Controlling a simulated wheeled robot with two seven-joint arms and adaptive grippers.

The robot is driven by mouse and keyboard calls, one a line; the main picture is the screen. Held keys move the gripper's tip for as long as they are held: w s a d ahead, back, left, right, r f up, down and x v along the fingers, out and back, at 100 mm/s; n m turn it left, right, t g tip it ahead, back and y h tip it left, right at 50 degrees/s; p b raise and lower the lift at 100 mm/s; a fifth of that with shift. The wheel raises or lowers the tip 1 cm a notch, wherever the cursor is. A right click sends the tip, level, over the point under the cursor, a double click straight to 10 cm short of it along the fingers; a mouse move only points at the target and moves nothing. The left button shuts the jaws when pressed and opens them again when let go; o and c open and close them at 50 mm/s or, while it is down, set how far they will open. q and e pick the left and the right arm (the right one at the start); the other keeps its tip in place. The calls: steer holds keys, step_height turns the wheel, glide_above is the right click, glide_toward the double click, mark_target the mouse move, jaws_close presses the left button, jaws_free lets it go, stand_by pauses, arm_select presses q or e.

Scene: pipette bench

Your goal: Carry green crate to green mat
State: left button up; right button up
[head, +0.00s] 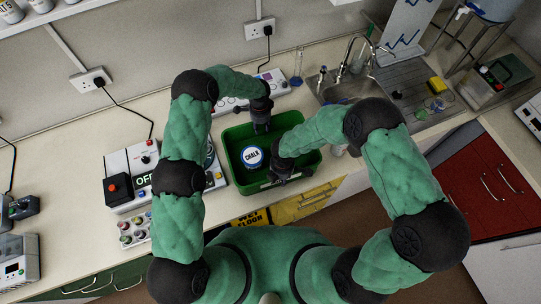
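The green crate (238,138) stands on the bench in the middle of the head view, close to the front edge. A tub labelled CHALK (252,157) is inside it. My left gripper (261,128) points down at the crate's far side. My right gripper (281,178) is at the crate's near side, by the front rim. The fingertips of both are small and dark, so I cannot tell whether they are shut on the walls. I cannot make out a green mat.
A device with a display (146,180) and a rack of colored-capped vials (136,230) stand left of the crate. A control panel (272,84) lies behind it. A sink (345,88) is at the back right. Bare bench (70,175) shows farther left.

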arm_select(q)
steer(key=shift+f, duration=0.3)
arm_select(e)
steer(key=shift+f, duration=0.25)
arm_select(q)
jaws_close()
arm_select(e)
jaws_close()
arm_select(q)
steer(key=shift+w+r, duration=0.15)
steer(key=shift+r, duration=0.15)
arm_select(e)
steer(key=shift+w+r, duration=0.1)
steer(key=shift+r, duration=0.15)
